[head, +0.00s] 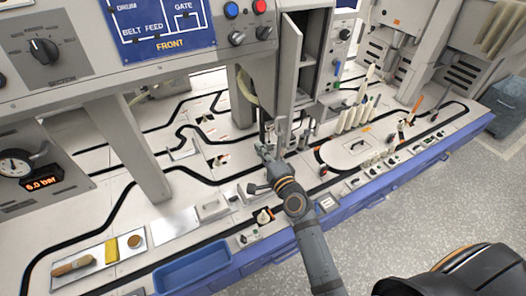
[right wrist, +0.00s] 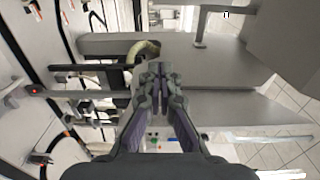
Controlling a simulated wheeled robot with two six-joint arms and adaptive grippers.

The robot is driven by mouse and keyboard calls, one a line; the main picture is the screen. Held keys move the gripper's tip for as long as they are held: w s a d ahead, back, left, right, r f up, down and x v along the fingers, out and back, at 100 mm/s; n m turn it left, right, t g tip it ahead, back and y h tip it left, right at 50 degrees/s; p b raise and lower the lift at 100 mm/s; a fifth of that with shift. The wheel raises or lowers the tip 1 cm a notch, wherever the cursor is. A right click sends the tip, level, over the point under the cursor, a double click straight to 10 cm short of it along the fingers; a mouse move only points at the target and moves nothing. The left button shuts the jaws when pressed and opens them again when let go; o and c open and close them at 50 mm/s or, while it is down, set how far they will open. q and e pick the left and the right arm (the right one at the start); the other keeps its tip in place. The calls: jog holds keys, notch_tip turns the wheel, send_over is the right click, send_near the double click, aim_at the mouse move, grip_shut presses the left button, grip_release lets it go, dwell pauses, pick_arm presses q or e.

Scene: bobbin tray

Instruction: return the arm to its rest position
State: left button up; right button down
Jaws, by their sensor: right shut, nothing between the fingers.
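My right arm reaches in from the bottom of the head view, over the machine's front edge. Its gripper (head: 268,150) is over the pale deck, near the foot of the tall grey cabinet. In the right wrist view the gripper (right wrist: 157,70) has its fingers together, with nothing between them. A grey panel lies beyond the fingertips; I cannot tell the exact gap. My left gripper is in neither view.
The cabinet's narrow door (head: 288,70) stands open close to my right gripper. White upright bobbins (head: 353,118) stand to its right. A blue bin (head: 192,268) and a tool tray (head: 112,250) are at the front left.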

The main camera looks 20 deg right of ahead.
jog(key=s+d+f+n+g, duration=0.1)
jog(key=s+f+n+g, duration=0.3)
jog(key=f, duration=0.8)
jog(key=s+d+f+n+g+h, duration=0.15)
jog(key=s+f, duration=0.45)
jog(key=f, duration=0.7)
jog(key=s+f+n+g, duration=0.4)
jog(key=s+f, duration=0.1)
jog(key=f, duration=0.7)
jog(key=s+d+f+n+g+h, duration=0.1)
jog(key=s+d+f+n+g, duration=0.15)
jog(key=s+f, duration=0.45)
jog(key=s+d+f+n+g, duration=0.2)
jog(key=s+d+f, duration=0.2)
jog(key=s, duration=0.7)
jog(key=s+d+f+n+g+h, duration=0.1)
jog(key=s+d+f+n+g, duration=0.15)
jog(key=s+f, duration=0.45)
pick_arm(q)
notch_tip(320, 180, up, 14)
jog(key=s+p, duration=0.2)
jog(key=p, duration=1.2)
jog(key=shift+p, duration=0.4)
pick_arm(e)
jog(key=s+r, duration=0.3)
jog(key=r, duration=0.4)
jog(key=s+r, duration=0.3)
jog(key=r, duration=0.5)
jog(key=shift+d+r, duration=0.25)
jog(key=shift+d, duration=0.15)
